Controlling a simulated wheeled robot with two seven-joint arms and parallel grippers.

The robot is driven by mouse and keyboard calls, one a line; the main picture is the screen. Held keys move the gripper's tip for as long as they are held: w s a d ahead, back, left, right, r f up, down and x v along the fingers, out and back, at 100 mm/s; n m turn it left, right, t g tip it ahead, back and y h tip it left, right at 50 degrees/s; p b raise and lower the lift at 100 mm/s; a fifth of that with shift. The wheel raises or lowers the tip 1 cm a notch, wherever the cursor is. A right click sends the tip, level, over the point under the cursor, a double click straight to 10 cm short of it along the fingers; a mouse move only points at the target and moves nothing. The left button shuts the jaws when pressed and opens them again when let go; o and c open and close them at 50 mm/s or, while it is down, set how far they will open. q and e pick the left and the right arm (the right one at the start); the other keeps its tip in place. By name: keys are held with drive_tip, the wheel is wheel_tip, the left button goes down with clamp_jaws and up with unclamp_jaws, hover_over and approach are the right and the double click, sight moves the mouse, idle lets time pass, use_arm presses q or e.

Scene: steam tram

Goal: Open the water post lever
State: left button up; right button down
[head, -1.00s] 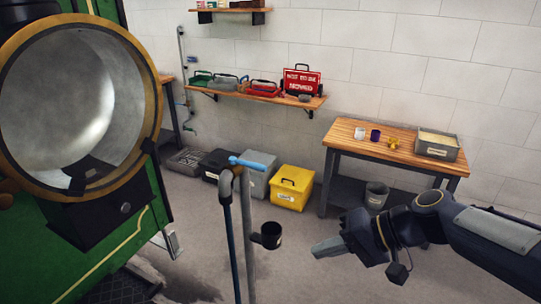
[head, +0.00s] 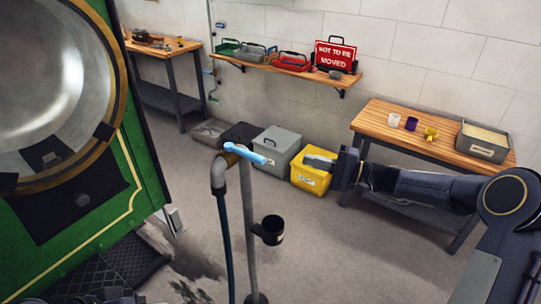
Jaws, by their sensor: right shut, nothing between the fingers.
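The water post (head: 249,228) is a grey upright pipe with a bent spout and a dark hose hanging on its left side. Its light blue lever (head: 245,153) sits on top and points to the right and toward me. A dark cup (head: 271,230) hangs in a holder on the post's right side. My right gripper (head: 308,161) is shut and empty. It reaches in from the right and appears in front of the yellow box, to the right of the lever and apart from it. My left gripper cannot be made out.
The green tram front with its large round lamp (head: 50,80) stands at left. A grey box (head: 279,148) and a yellow box (head: 311,179) stand behind the post. A wooden workbench (head: 375,112) is at right. A wall shelf (head: 300,86) holds toolboxes and a red sign (head: 334,55).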

sight(245, 154)
drive_tip(key=a+r+p, duration=0.1)
drive_tip(key=a+p, duration=0.4)
drive_tip(key=a, duration=0.6)
drive_tip(key=shift+w+a, duration=0.25)
drive_tip(key=shift+w, duration=0.1)
drive_tip(key=shift+r, duration=0.1)
